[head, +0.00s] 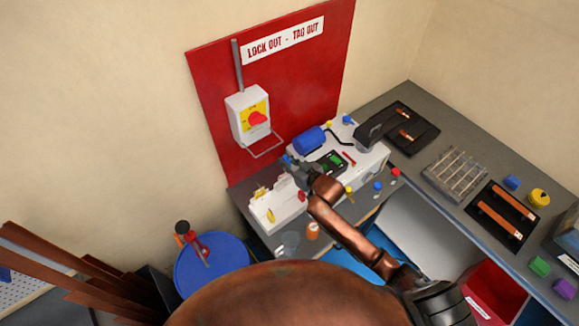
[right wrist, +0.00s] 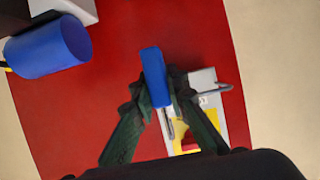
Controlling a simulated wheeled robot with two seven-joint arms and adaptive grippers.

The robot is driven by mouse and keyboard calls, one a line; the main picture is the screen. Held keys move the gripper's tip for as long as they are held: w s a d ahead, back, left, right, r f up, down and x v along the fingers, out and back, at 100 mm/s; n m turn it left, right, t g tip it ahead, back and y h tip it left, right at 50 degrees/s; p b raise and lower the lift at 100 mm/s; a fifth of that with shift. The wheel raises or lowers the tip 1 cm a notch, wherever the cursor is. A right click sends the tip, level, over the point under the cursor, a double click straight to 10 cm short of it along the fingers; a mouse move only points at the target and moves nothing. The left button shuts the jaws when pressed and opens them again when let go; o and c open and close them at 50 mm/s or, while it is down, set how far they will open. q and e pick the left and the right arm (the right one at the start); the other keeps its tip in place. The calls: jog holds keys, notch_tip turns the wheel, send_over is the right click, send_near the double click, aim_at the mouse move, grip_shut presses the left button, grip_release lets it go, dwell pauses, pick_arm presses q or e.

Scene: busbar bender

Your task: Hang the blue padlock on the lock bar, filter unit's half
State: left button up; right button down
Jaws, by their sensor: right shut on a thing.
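My right gripper (head: 291,165) is shut on the blue padlock (right wrist: 155,77), seen large in the right wrist view. The padlock's blue body sticks out beyond the fingertips (right wrist: 158,92), and part of its metal shackle shows between the fingers. In the head view the padlock is small and mostly hidden by the gripper. The lock bar (head: 266,147) is a thin grey wire loop under the switch box (head: 246,108) with its red knob. Part of the bar (right wrist: 222,88) also shows in the wrist view, apart from the padlock. I cannot tell its halves apart. My left gripper is out of view.
A red lockout board (head: 300,75) stands behind the switch box. A white machine (head: 355,165) with a blue cylinder (head: 309,139) sits on the bench right of my gripper. A white tray (head: 275,212) with padlocks and tags lies in front. A blue drum (head: 225,270) stands lower left.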

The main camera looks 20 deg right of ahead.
aim_at(289, 161)
jog(key=r+b+x, duration=0.1)
jog(key=b+x, duration=0.3)
jog(key=x, duration=0.2)
jog(key=shift+w+a+b, duration=0.2)
jog(key=shift+w+b, duration=0.15)
jog(key=shift+w, duration=0.15)
dwell(0.3)
jog(key=c, duration=1.8)
grip_release()
jog(key=v, duration=1.2)
jog(key=shift+f, duration=0.1)
